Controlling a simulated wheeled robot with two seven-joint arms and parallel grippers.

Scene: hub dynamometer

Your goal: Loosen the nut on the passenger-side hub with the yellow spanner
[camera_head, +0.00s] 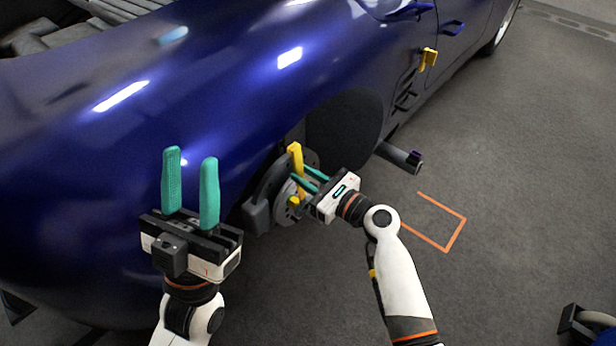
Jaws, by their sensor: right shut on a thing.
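The wheel hub (281,212) is a grey disc in the open wheel arch of a dark blue car (220,75). The yellow spanner (296,163) stands roughly upright in front of the hub. My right gripper (305,180) is at the hub with its green fingers shut on the spanner. A small yellow piece shows at the hub's middle, below the spanner; I cannot tell whether it is the nut. Whether the spanner's jaw sits around a nut is hidden. My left gripper (191,190) is open and empty, fingers up, left of the hub and in front of the car's side.
A grey cylinder (402,157) with a dark end sticks out right of the wheel arch. A yellow item (428,59) is on the car's side further back. An orange outline (452,236) marks bare floor at the right. A wheeled object (585,325) stands bottom right.

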